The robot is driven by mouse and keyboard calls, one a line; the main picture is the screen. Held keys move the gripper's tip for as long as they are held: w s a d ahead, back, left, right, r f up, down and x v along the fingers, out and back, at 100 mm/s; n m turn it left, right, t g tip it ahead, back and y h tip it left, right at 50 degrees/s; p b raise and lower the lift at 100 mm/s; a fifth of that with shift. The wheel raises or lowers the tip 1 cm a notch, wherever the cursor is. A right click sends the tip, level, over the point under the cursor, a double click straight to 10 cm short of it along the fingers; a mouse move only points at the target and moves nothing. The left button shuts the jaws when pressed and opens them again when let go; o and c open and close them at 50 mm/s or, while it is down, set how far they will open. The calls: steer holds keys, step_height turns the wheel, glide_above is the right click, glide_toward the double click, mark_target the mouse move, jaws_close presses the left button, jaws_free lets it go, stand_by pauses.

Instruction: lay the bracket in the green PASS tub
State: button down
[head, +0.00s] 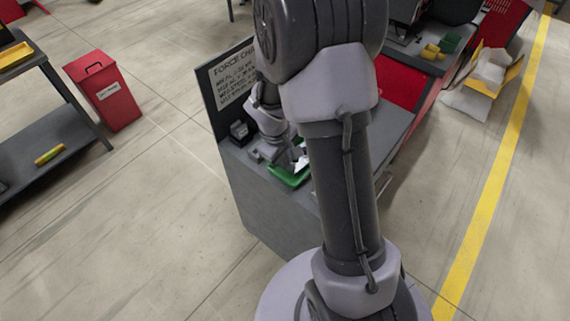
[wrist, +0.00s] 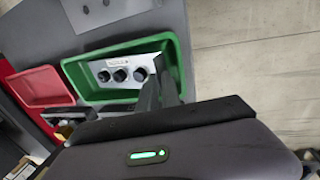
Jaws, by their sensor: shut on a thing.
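The green tub (wrist: 84,80) lies below my gripper (wrist: 158,67) in the wrist view. The bracket (wrist: 109,65) is a pale metal plate with several dark round holes and a small label. My gripper is shut on its right end. The bracket appears within the tub's outline; I cannot tell whether it touches the tub floor. In the head view the green tub (head: 286,177) sits on the grey bench, with the pale bracket (head: 301,164) at my gripper (head: 289,160). My arm hides part of the bench there.
A red tub (wrist: 38,86) stands left of the green one in the wrist view. A dark sign board (head: 225,84) rises at the bench's back edge in the head view. A red bin (head: 106,92) and a grey shelf (head: 50,130) stand to the left, with open floor between.

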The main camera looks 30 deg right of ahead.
steer(key=shift+a+x, duration=0.2)
steer(key=shift+x, duration=0.85)
steer(key=shift+f+b, duration=0.1)
steer(key=shift+b, duration=0.2)
steer(key=shift+f+b, duration=0.5)
steer(key=shift+f, duration=0.1)
steer(key=c, duration=1.9)
jaws_free()
steer(key=shift+s, duration=0.1)
